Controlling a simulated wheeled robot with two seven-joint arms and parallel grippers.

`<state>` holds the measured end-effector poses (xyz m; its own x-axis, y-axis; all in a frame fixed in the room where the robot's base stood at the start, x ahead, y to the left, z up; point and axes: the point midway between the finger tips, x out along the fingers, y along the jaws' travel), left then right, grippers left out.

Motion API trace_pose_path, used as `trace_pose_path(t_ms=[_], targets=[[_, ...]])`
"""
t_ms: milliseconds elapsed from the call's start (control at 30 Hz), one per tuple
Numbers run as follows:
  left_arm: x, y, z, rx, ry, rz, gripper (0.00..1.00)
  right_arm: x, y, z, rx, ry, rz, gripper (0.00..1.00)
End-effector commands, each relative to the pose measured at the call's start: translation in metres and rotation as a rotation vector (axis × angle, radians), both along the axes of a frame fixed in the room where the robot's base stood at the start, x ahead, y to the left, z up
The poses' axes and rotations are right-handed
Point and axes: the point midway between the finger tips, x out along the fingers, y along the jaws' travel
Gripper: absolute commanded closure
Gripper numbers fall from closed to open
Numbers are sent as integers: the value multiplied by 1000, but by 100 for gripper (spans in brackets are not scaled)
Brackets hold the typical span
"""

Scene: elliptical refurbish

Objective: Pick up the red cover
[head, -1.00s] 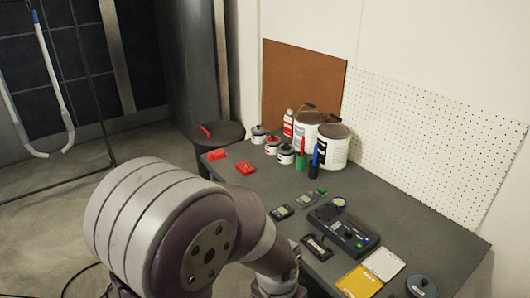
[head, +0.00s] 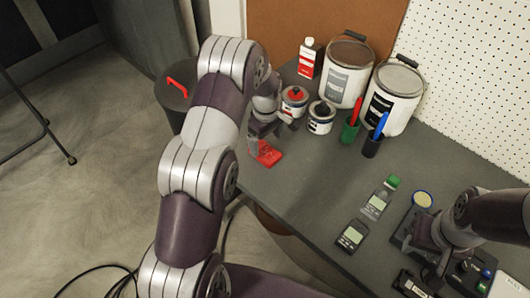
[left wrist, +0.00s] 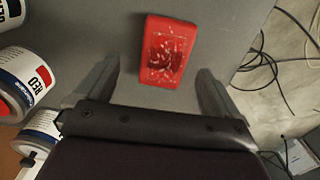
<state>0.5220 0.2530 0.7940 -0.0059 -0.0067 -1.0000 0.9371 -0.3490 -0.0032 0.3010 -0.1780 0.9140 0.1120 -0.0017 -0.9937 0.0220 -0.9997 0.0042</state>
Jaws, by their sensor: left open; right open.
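The red cover (head: 268,154) lies on the grey table near its left edge. In the left wrist view the red cover (left wrist: 168,50) is a red rectangular piece with a worn, speckled dark middle. My left gripper (head: 262,132) is just above and beside it. In the left wrist view my left gripper (left wrist: 157,82) is open and empty, with the cover ahead between the lines of its two fingers. My right gripper (head: 428,262) is over the dark device at the right, its fingers partly hard to make out.
Labelled small cans (head: 294,100), large paint cans (head: 346,72) and a white bottle (head: 308,58) stand behind the cover. Handheld meters (head: 352,236) lie nearer. A dark bin (head: 172,100) with a red handle stands left of the table.

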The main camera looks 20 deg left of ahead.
Motion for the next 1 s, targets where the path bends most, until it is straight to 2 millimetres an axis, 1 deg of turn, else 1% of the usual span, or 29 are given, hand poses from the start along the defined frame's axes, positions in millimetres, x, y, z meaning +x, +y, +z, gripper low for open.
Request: trace_pose_path(t_ms=[33, 100, 200, 300, 433, 467, 500, 567, 600, 667, 700, 900, 1000], targets=[[-3, 3, -10, -1, 6, 1, 4, 0, 0, 1, 0, 0, 0, 57], [-4, 5, -23, 0, 4, 0, 4, 0, 0, 2, 0, 0, 0, 57], [-3, 5, -37, -1, 1, -1, 4, 0, 0, 1, 0, 0, 0, 57], [-3, 5, -41, 0, 0, -1, 4, 0, 0, 1, 0, 0, 0, 57], [-3, 5, -41, 0, 0, -2, 4, 0, 0, 1, 0, 0, 0, 57], [-3, 5, -41, 0, 0, -2, 7, 0, 0, 1, 0, 0, 0, 57], [-3, 5, -41, 0, 0, -2, 21, 0, 0, 1, 0, 0, 0, 57], [-3, 5, -41, 0, 0, -2, 40, 0, 0, 1, 0, 0, 0, 57], [-3, 5, -41, 0, 0, -2, 53, 0, 0, 1, 0, 0, 0, 57], [-3, 5, -41, 0, 0, -2, 73, 0, 0, 1, 0, 0, 0, 57], [-2, 5, -40, 0, -1, -2, 75, 0, 0, 1, 0, 0, 0, 57], [-2, 5, -39, 1, -1, -2, 75, 0, 0, 1, 0, 0, 0, 57], [-2, 5, -35, 0, -3, -2, 75, 0, 0, 1, 0, 0, 0, 57]])
